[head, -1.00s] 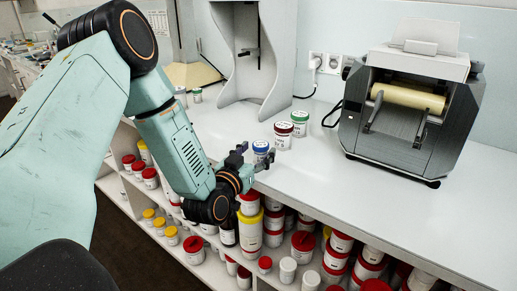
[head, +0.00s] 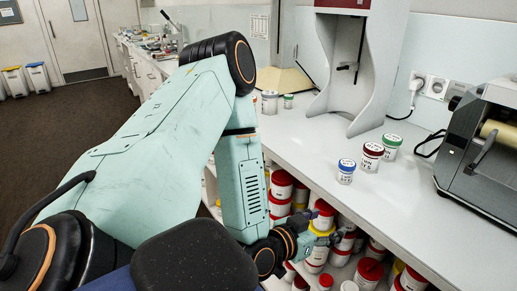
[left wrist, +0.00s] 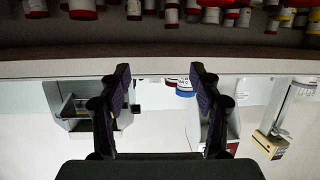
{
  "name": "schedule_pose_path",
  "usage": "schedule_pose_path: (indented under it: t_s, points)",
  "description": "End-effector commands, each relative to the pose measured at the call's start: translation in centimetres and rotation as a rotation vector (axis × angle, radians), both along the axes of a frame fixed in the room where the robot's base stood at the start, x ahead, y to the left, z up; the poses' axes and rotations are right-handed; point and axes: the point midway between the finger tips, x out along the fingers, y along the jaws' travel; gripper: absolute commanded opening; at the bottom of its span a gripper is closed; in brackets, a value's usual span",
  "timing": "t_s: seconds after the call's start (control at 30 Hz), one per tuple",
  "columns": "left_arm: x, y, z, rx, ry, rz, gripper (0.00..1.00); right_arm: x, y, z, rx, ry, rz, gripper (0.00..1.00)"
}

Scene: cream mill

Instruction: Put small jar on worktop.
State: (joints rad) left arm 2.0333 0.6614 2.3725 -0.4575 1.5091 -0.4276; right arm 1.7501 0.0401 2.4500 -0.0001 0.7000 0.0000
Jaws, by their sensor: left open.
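A small white jar with a blue lid (head: 346,172) stands upright on the white worktop (head: 420,195), near its front edge. It also shows upside down in the left wrist view (left wrist: 185,88), beyond the fingers. My left gripper (head: 330,232) is open and empty, in front of and below the worktop edge, apart from the jar. In the left wrist view, its two fingers (left wrist: 160,76) are spread with nothing between them. My right gripper is not in view.
A red-lidded jar (head: 370,157) and a green-lidded jar (head: 391,147) stand just behind the blue-lidded one. A roller mill (head: 480,150) is at the right, a grey stand (head: 358,75) behind. Shelves under the worktop hold many jars (head: 281,190).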

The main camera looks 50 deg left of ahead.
Motion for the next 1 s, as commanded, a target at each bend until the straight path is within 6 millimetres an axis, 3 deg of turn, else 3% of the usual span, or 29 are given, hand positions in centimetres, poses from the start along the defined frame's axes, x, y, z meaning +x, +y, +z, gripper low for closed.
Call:
schedule_pose_path:
  t_s: [0.03, 0.1, 0.2, 0.33, 0.4, 0.5, 0.63, 1.0]
  points:
    - [-1.7, -2.1, -3.3, -0.012, 0.143, -0.053, 0.64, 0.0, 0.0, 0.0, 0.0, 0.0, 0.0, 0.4]
    - [-4.7, -4.1, -7.6, -0.032, 0.349, -0.092, 0.64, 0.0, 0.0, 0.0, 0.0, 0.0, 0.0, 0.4]
    - [-10.4, -6.2, -12.7, -0.051, 0.637, -0.112, 0.64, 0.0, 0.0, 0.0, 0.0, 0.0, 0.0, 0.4]
    - [-18.2, -7.3, -16.8, -0.047, 0.961, -0.087, 0.64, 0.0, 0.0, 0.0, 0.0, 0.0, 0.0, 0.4]
    - [-21.7, -7.5, -17.8, -0.037, 1.092, -0.062, 0.64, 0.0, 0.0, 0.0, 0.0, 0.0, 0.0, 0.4]
    - [-25.0, -7.4, -18.5, -0.024, 1.214, -0.028, 0.64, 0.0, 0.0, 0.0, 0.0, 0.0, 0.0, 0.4]
    - [-26.8, -7.3, -18.6, -0.017, 1.277, -0.004, 0.64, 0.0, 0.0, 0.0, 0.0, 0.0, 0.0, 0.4]
    - [-26.8, -7.3, -19.1, -0.018, 1.278, -0.002, 0.64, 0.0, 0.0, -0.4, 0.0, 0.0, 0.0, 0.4]
